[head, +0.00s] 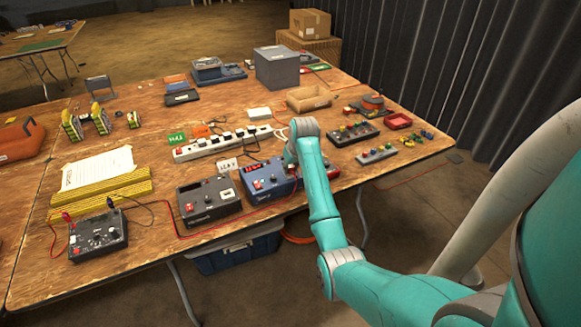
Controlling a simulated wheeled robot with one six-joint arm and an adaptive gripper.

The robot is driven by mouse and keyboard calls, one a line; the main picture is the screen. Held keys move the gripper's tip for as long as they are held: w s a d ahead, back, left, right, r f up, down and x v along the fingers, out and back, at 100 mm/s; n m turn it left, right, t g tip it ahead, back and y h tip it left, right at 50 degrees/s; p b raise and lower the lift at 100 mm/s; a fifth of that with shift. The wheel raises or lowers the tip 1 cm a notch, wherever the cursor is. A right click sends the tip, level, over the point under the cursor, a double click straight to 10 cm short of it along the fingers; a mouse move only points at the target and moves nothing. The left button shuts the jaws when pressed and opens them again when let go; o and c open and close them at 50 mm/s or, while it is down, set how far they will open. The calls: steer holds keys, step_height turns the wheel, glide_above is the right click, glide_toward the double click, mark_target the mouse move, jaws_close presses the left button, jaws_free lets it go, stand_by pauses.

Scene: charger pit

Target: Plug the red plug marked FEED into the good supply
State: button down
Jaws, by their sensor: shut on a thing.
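A blue supply (266,182) with a lit red display stands near the table's front edge. A dark grey supply (208,201) with a red part on its face and a blank display stands left of it. A thin red lead (176,228) runs along the front edge, below the two supplies. My arm reaches over the table from the right, its wrist just beyond the blue supply's right end. My gripper's fingers and anything in them are hidden behind my arm. I cannot make out the red plug or a FEED mark.
A black meter box (98,236) with red and black leads stands at front left. A white power strip (222,143) lies behind the supplies. Control boxes (352,134) and a red tray (398,121) lie right of my wrist. Bare wood shows between grey supply and meter box.

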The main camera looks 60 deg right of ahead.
steer(key=c, duration=0.8)
jaws_free()
steer(key=shift+f, duration=0.1)
steer(key=shift+o, duration=0.4)
steer(key=shift+o, duration=1.3)
steer(key=shift+r, duration=3.8)
